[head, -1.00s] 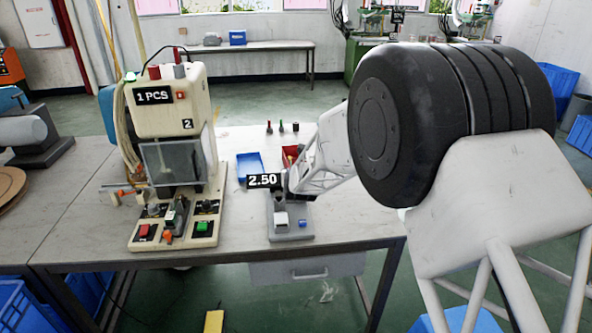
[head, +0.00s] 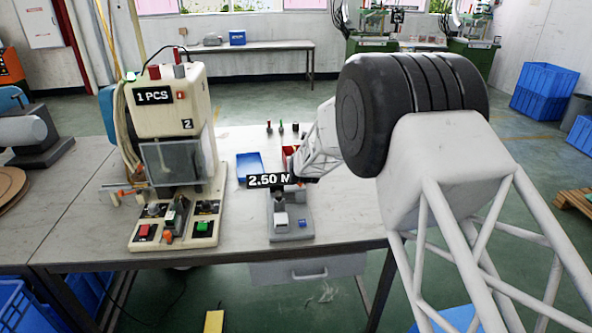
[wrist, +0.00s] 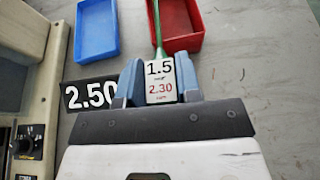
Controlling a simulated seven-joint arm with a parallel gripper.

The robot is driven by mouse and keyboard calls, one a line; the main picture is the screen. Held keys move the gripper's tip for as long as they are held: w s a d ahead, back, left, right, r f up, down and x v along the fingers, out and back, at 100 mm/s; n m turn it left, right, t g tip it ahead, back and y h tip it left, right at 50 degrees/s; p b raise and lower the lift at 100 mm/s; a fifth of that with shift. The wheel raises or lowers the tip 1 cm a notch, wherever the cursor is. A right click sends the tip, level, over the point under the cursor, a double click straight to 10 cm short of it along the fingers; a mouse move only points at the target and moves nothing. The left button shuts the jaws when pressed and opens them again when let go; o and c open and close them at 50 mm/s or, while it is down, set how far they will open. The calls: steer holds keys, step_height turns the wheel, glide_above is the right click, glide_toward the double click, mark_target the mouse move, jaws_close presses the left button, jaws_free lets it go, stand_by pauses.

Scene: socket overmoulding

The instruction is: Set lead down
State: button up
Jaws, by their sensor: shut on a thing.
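A green lead (wrist: 156,22) shows in the wrist view, running up from between the blue fingers of my gripper (wrist: 160,82). My gripper is shut on the lead. The lead's far part lies over the red tray (wrist: 182,42) in the picture; I cannot tell whether it touches. In the head view my arm hides much of the red tray (head: 287,151), and the lead cannot be made out.
A blue tray (head: 249,166) stands left of the red one. The cream moulding machine (head: 170,110) stands left. Several small coloured pegs (head: 281,127) stand behind. Bare table (wrist: 270,60) lies right of the trays.

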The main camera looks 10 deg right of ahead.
steer(key=w+f, duration=0.1)
steer(key=w, duration=1.5)
steer(key=shift+a+f, duration=0.25)
steer(key=shift+a, duration=0.15)
stand_by(0.5)
steer(key=shift+f, duration=1.75)
steer(key=shift+f, duration=0.65)
steer(key=o, duration=0.9)
steer(key=shift+r, duration=0.25)
